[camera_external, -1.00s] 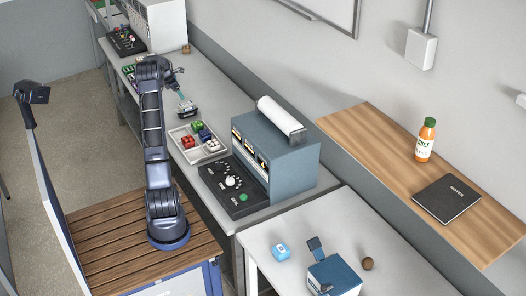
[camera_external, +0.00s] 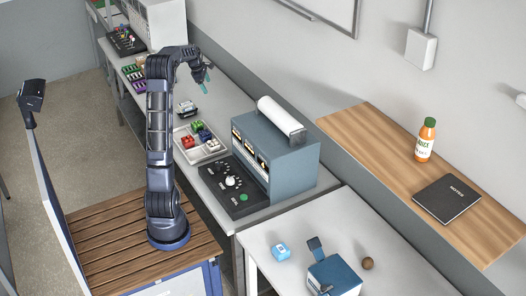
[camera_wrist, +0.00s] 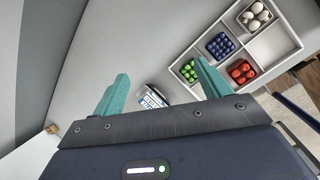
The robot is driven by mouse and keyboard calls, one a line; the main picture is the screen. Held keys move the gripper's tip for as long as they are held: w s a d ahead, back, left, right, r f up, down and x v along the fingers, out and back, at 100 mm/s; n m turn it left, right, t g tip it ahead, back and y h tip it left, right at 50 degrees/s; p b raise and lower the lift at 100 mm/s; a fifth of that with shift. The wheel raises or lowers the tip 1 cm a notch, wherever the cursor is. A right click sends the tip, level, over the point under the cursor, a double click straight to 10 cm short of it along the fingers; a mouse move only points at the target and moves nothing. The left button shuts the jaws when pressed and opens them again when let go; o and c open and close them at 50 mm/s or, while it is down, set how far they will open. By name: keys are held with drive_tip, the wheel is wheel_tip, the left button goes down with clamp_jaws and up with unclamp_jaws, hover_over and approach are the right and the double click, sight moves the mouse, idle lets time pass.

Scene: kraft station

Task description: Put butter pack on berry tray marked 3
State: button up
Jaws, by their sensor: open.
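My gripper (camera_external: 207,82) is open and raised above the counter, with nothing between its teal fingers, which also show in the wrist view (camera_wrist: 163,78). A small white, blue and dark item (camera_external: 187,108) lies on the counter below it; the wrist view shows this item (camera_wrist: 152,98) between and beyond the fingers. I cannot tell whether it includes the butter pack. A white divided tray (camera_external: 213,154) nearby holds green, blue, red and white round pieces, clearer in the wrist view (camera_wrist: 292,41). No number 3 is readable, so I cannot identify the marked berry tray.
A grey-blue machine (camera_external: 290,160) with a roll on top and a black knob panel (camera_external: 245,207) stand nearer along the counter. Colored containers (camera_external: 135,75) lie farther back. Counter around the small item is clear.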

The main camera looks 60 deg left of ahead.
drive_tip(key=s+d+r+m, duration=0.1)
drive_tip(key=d+r+m, duration=0.35)
drive_tip(key=d, duration=0.75)
drive_tip(key=s+d+r+m, duration=0.1)
drive_tip(key=d+r+m, duration=0.3)
drive_tip(key=d, duration=0.8)
drive_tip(key=d+r+m, duration=0.2)
drive_tip(key=d+m, duration=0.3)
drive_tip(key=d, duration=0.8)
drive_tip(key=s+d+f+m, duration=0.2)
drive_tip(key=s+d+m, duration=0.5)
drive_tip(key=s+d, duration=0.3)
drive_tip(key=s+d+f+m, duration=0.3)
drive_tip(key=s+d+m, duration=0.5)
drive_tip(key=s+d, duration=0.3)
drive_tip(key=shift+s+f+t, duration=0.15)
drive_tip(key=shift+s+t, duration=0.15)
drive_tip(key=shift+s, duration=0.4)
